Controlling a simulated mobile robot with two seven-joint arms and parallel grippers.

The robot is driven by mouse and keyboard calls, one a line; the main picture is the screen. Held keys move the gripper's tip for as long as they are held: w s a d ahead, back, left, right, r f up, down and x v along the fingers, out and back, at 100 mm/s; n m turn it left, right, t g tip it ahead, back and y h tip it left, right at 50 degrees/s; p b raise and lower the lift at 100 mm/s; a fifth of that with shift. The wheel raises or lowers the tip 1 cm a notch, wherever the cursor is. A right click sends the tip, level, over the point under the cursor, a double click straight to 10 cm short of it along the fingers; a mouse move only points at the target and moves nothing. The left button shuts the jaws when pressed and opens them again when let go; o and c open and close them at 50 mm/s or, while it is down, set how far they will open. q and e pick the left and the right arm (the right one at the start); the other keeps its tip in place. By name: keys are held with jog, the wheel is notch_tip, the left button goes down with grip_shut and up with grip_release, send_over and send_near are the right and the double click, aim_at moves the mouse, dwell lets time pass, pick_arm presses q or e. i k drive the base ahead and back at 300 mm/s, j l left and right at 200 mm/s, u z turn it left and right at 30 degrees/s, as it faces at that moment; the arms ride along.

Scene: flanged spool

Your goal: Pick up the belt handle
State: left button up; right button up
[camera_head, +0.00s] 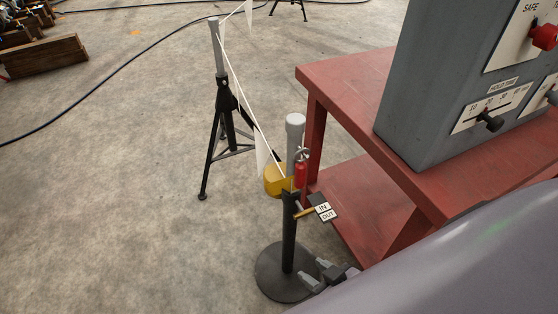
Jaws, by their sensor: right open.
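A small red handle (302,173) with a metal hook-like top hangs beside the grey post top of a black stanchion (289,235); it appears to be the belt handle. A yellow spool-like part (276,181) sits just left of it, and a white line with pennants (245,107) runs from there up to a tripod post. My right gripper (316,273) is at the bottom, low by the stanchion's round base. Its two grey fingertips are apart with nothing between them, well below the red handle. My left gripper is out of view.
A red metal table (345,80) with a grey control box (440,90) stands close on the right. An IN/OUT tag (325,211) sticks out from the stanchion. A black tripod (225,130) stands behind.

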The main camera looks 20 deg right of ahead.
aim_at(300, 165)
jog(key=i+j+z, duration=0.15)
jog(key=i+j, duration=0.5)
jog(key=z, duration=1.1)
jog(key=i+j, duration=0.05)
jog(key=j, duration=0.05)
